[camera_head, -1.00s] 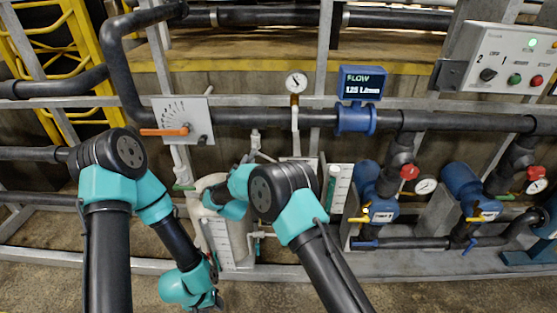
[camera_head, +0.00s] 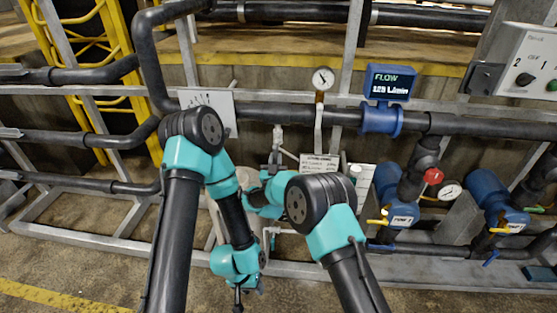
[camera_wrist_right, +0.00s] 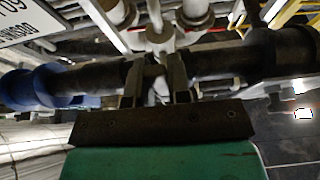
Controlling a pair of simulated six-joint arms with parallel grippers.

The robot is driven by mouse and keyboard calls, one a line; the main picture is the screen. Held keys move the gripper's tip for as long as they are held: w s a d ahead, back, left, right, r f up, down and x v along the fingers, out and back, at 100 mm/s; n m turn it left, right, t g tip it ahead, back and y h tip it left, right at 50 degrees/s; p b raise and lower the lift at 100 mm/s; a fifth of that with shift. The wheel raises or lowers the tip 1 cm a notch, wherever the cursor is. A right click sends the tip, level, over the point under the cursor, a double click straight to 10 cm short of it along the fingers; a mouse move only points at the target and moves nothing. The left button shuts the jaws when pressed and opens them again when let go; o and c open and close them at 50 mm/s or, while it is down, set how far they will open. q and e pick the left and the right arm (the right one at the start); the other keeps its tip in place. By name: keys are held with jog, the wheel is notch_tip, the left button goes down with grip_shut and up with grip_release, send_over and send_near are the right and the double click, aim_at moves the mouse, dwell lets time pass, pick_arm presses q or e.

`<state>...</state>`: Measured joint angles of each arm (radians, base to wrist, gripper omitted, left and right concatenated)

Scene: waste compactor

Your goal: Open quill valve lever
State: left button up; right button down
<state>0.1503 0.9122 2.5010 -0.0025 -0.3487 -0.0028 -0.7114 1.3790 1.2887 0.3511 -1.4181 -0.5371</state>
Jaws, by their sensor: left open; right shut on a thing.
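The quill valve (camera_head: 277,137) is a small pale fitting under the dark horizontal pipe, left of the gauge stem in the head view. My right gripper (camera_head: 275,163) is up against it from below, partly hidden by my own arm. In the right wrist view the right gripper's fingers (camera_wrist_right: 155,82) stand on both sides of a small pale part, which I take for the valve's lever; its angle is hard to make out. My left gripper (camera_head: 238,297) hangs low over the floor, open and empty, small in the picture.
A round gauge (camera_head: 323,79) and a blue flow meter (camera_head: 388,83) sit along the pipe (camera_head: 290,114). Blue pumps (camera_head: 398,195) with yellow handles stand at right. A control box (camera_head: 525,68) is at upper right. Yellow railing (camera_head: 105,20) stands at left. Floor at lower left is clear.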

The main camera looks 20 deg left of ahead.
jog(key=c, duration=1.1)
grip_release()
jog(key=shift+o, duration=0.2)
